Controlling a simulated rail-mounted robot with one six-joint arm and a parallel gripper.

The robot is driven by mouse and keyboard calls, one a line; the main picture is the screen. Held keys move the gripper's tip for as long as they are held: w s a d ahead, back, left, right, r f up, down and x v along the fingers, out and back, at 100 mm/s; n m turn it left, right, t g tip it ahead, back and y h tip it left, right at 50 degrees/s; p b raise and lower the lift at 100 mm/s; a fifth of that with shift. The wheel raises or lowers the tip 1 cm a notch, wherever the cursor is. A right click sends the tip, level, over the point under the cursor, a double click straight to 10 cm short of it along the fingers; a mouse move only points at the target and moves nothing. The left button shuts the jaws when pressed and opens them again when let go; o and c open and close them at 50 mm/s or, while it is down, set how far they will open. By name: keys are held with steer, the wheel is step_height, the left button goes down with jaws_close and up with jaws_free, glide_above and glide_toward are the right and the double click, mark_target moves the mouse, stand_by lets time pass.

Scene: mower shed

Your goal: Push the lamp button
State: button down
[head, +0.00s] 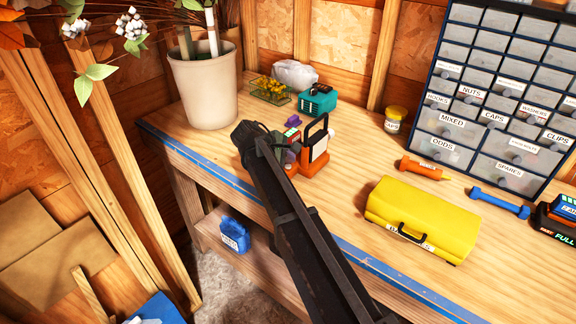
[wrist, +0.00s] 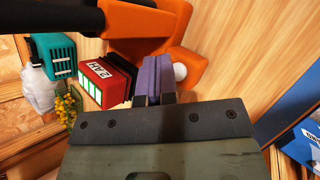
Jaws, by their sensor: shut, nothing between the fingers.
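The lamp (head: 314,165) is orange with a black handle and a pale front panel, standing on the workbench beyond my arm. In the wrist view its orange body (wrist: 190,57) fills the top middle. A small round white knob (wrist: 180,71), which looks like the lamp button, shows against the orange. In the head view my dark arm hides the fingers and part of the lamp.
A teal box (head: 318,100), wire basket (head: 270,90) and beige pot (head: 203,90) stand behind. A yellow toolbox (head: 420,215) lies right. Bare bench lies between lamp and toolbox.

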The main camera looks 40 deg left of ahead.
mark_target(288, 166)
steer(key=shift+f+b, duration=0.5)
steer(key=shift+f, duration=0.05)
steer(key=shift+r, duration=0.1)
steer(key=shift+r+p, duration=0.45)
steer(key=shift+p, duration=0.1)
step_height(288, 166, up, 6)
steer(key=p, duration=0.6)
steer(key=shift+a, duration=0.1)
stand_by(2.0)
